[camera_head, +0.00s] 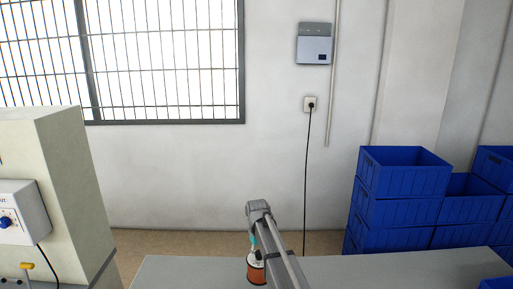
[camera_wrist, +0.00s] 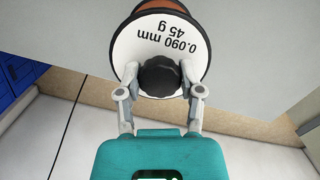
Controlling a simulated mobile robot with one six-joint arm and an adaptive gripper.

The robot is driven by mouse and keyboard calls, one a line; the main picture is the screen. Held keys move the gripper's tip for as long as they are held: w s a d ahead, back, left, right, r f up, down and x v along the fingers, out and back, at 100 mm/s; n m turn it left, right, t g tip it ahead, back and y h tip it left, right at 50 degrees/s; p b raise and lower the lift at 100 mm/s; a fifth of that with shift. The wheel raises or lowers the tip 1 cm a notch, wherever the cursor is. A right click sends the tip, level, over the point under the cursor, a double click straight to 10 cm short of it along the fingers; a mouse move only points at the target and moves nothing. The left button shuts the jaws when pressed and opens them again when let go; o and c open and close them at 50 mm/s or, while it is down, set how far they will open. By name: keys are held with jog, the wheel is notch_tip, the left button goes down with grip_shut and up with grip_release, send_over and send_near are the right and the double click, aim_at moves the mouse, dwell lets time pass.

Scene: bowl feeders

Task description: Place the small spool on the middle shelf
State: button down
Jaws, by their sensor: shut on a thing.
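The small spool (camera_wrist: 140,48) has a white end face printed "0.090 mm 45 g", an orange-brown side and a dark knob at its centre. In the wrist view, my gripper (camera_wrist: 159,85) is shut on this knob from both sides. In the head view, the spool (camera_head: 257,270) hangs under the end of my arm, near the left part of a grey surface; my fingers are too small to make out there. I cannot tell whether the spool touches the surface. No middle shelf can be made out in either view.
A grey tabletop (camera_head: 190,272) spans the bottom of the head view, largely clear. Stacked blue crates (camera_head: 400,185) stand at the right. A cream cabinet (camera_head: 75,165) with a control box (camera_head: 20,212) stands at the left. A wall with a barred window (camera_head: 165,60) is behind.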

jog(key=shift+r, duration=0.15)
dwell(3.5)
dwell(0.5)
notch_tip(320, 180, up, 14)
jog(key=p, duration=1.4)
notch_tip(320, 180, down, 14)
jog(key=b, duration=1.4)
